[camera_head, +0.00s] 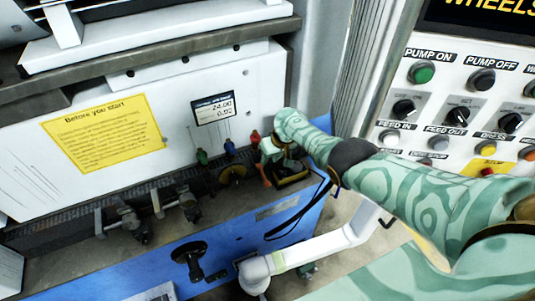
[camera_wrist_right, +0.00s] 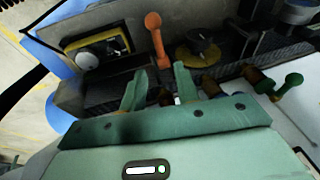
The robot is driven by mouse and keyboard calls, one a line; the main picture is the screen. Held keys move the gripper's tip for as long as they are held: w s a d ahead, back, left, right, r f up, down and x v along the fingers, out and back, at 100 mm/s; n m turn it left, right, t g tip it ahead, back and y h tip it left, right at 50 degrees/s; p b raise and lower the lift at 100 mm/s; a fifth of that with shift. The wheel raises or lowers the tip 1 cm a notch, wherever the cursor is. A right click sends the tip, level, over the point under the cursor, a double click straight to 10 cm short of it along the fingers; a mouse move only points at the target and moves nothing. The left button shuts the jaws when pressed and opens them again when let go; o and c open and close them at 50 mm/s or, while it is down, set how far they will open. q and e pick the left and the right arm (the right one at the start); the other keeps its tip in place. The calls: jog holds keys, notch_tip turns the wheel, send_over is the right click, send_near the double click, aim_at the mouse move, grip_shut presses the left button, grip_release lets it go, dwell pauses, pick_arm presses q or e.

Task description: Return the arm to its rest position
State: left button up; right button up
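My right arm, patterned in pale green, reaches in from the right in the head view. Its gripper (camera_head: 281,160) is at the front of the grinder, beside the red-orange lever (camera_head: 264,176). In the right wrist view the two fingers of the gripper (camera_wrist_right: 160,88) stand apart with a clear gap and nothing held. The orange lever (camera_wrist_right: 157,40) rises just beyond that gap; I cannot tell whether a finger touches it. My left gripper is not in view.
Small levers with green (camera_head: 202,157), blue and red knobs line the machine front. A black hand crank (camera_head: 189,259) juts from the blue ledge (camera_head: 228,240). A white jointed tube (camera_head: 325,246) lies below my arm. The button panel (camera_head: 458,110) stands at right.

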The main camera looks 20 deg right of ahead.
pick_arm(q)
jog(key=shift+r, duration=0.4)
pick_arm(e)
jog(key=shift+s+d+r, duration=0.1)
jog(key=shift+s+r, duration=0.05)
jog(key=shift+r, duration=0.15)
jog(key=s+d+f+h+b, duration=0.1)
jog(key=s+f+b, duration=0.5)
jog(key=s+f, duration=0.5)
jog(key=s+f+n+g+h+b, duration=0.1)
jog(key=s+f+b, duration=0.45)
jog(key=f, duration=0.95)
jog(key=s+d+f+b, duration=0.1)
jog(key=s+f+b, duration=0.4)
jog(key=s+f, duration=0.65)
pick_arm(q)
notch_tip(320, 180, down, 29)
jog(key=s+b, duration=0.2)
jog(key=b, duration=1)
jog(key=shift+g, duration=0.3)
pick_arm(e)
jog(key=s+a+f+n, duration=0.1)
jog(key=s+f, duration=0.8)
jog(key=s, duration=0.4)
jog(key=s+a+f+n, duration=0.1)
jog(key=s+f, duration=0.8)
jog(key=s, duration=0.4)
jog(key=shift+s+f+g, duration=0.35)
jog(key=shift+s+g, duration=0.05)
